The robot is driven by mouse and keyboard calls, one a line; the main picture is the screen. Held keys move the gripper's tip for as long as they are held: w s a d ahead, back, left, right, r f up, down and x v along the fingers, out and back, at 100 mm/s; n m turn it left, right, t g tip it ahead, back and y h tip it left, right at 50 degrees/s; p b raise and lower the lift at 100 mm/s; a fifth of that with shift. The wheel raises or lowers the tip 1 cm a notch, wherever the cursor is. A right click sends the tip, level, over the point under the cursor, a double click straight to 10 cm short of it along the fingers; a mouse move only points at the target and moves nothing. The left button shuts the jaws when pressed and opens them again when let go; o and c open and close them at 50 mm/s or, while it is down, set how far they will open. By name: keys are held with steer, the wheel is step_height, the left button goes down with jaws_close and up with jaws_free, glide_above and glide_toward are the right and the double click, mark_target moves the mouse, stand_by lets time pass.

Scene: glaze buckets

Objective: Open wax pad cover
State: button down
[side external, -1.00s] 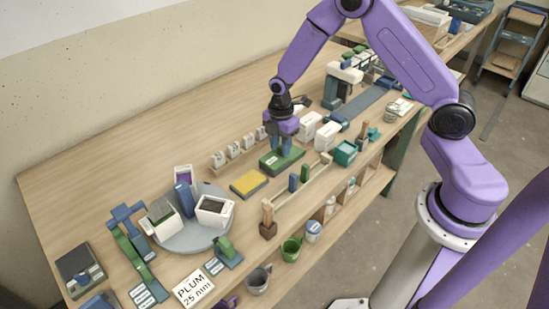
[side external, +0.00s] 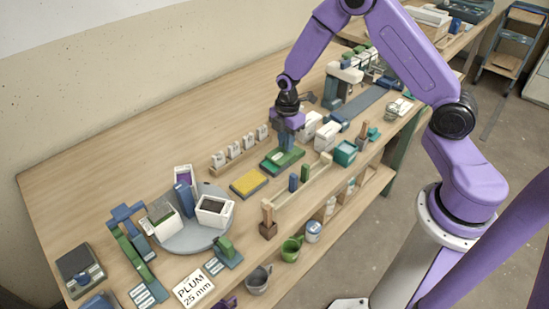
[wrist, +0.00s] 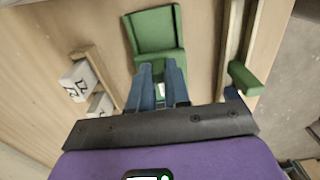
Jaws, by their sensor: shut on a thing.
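The green wax pad box (side external: 273,165) sits on the bench, right of a yellow pad, and its cover (side external: 291,156) is at its right part under my gripper (side external: 286,148). In the wrist view the box (wrist: 156,32) shows as a green shallow tray with raised sides. A narrower green piece of the cover (wrist: 160,57) lies between the blue fingertips of my gripper (wrist: 160,78). My gripper is shut on this cover piece. The fingers hide part of it, and I cannot tell how far the cover is tilted.
A yellow pad (side external: 249,183) lies left of the box. Several white tagged blocks (side external: 233,151) stand in a rack behind. A wooden rail with blue and green blocks (side external: 293,182) runs in front. White containers (side external: 326,136) stand close on the right.

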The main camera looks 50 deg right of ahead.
steer(key=shift+d, duration=2.15)
steer(key=c, duration=1.2)
jaws_free()
steer(key=shift+o, duration=0.2)
steer(key=shift+r, duration=0.1)
step_height(320, 180, up, 7)
steer(key=shift+a, duration=0.1)
